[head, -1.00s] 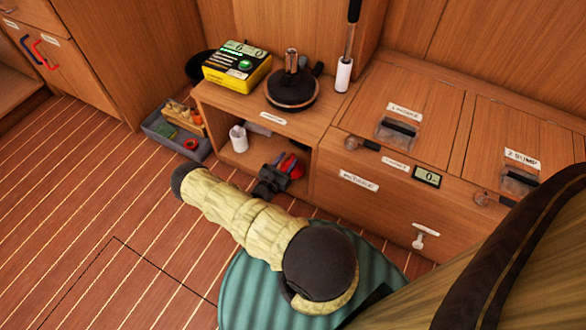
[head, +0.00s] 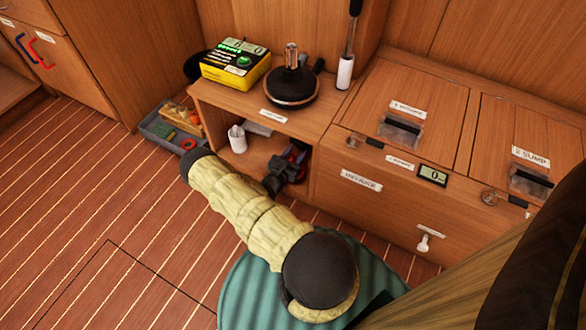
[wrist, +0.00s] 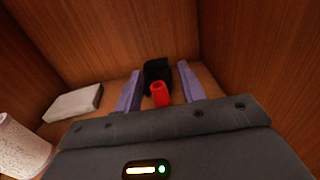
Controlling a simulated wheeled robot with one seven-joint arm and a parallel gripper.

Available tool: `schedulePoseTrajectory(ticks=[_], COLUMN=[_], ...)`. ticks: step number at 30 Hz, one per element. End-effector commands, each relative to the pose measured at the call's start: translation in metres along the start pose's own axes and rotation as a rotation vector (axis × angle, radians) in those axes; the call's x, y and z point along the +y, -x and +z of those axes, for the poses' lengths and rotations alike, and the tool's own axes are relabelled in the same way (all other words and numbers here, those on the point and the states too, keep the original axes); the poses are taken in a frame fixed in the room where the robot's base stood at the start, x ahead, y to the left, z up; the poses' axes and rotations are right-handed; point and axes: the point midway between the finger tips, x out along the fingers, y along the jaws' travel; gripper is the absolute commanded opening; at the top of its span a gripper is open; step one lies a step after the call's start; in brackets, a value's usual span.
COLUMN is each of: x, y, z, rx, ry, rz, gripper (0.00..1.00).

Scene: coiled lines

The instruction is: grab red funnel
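My gripper (head: 281,174) reaches into the open cubby under the counter. In the wrist view its two purple fingers (wrist: 160,74) are spread apart, with a gap on each side of the red funnel (wrist: 160,96). The funnel's red tubular part shows between the fingers, nearer to the palm than their tips. A black object stands right behind it (wrist: 156,73), and the rest of the funnel is hidden. In the head view only a little red of the funnel (head: 298,155) shows past my gripper.
In the cubby, a white cup or roll (head: 237,139) and a pale flat block (wrist: 74,102) lie left of my gripper. Wooden walls (wrist: 250,60) close in at the sides. A yellow-black box (head: 235,65) and a round black device (head: 292,87) stand on the counter above.

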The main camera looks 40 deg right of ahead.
Motion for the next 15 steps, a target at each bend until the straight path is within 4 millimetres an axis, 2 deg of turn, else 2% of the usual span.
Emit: schedulePoseTrajectory(ticks=[11,15], x=[0.0001,0.0001], y=[0.0004,0.0004], z=[0.0001,0.0001], rx=[0.0,0.0], ry=[0.0,0.0], rz=[0.0,0.0], gripper=[0.4,0.14])
